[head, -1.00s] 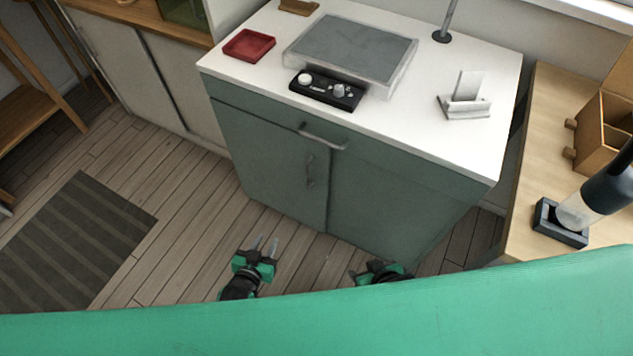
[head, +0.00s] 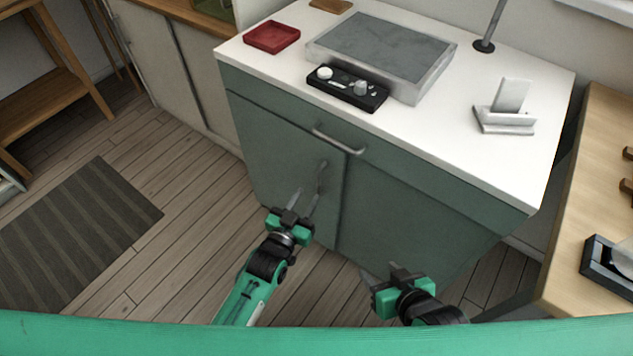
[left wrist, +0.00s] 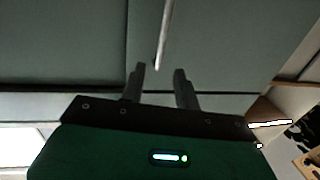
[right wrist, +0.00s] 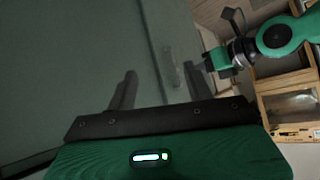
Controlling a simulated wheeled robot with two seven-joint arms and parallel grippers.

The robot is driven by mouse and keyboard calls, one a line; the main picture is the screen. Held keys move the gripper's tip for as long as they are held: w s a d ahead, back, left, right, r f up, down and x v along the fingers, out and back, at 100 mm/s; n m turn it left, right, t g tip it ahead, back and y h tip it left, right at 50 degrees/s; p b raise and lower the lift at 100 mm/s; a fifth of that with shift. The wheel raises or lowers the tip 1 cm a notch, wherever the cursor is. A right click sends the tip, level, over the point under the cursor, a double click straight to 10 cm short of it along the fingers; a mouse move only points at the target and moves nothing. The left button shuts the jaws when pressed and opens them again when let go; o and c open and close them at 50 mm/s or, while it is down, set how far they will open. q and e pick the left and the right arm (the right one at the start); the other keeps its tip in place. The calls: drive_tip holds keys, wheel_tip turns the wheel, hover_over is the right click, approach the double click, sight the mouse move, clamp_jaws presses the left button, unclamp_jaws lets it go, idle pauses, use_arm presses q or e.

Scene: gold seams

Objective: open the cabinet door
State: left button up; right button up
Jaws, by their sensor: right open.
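The green cabinet (head: 420,205) stands ahead under a white top. Its left door (head: 275,150) is closed and has a vertical metal handle (head: 321,177) near its right edge. My left gripper (head: 305,197) is open, with its fingertips by the lower part of this handle. In the left wrist view the handle (left wrist: 165,38) runs down toward the gap between the open fingers (left wrist: 160,70). Contact cannot be told. My right gripper (head: 382,272) is open and empty, low in front of the right part of the cabinet. Its fingers (right wrist: 160,80) face the cabinet front in the right wrist view.
A drawer handle (head: 338,142) sticks out above the door. A red tray (head: 271,37), a black control panel (head: 347,89) and a white stand (head: 505,110) are on top. A wooden table (head: 590,190) stands at right. Floor is free at left, beside a striped mat (head: 80,235).

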sight(318, 179)
use_arm(q)
drive_tip(key=b+x, duration=0.1)
drive_tip(key=x, duration=0.5)
drive_tip(key=shift+w+d, duration=0.15)
drive_tip(key=shift+w, duration=0.2)
use_arm(e)
drive_tip(key=shift+w+a+r+t+y, duration=0.1)
drive_tip(key=shift+w+a+t+y, duration=0.1)
drive_tip(key=shift+a+t, duration=0.3)
drive_tip(key=shift+w+a+t+y, duration=0.2)
drive_tip(key=shift+a+t, duration=0.1)
drive_tip(key=shift+a, duration=0.3)
use_arm(q)
clamp_jaws()
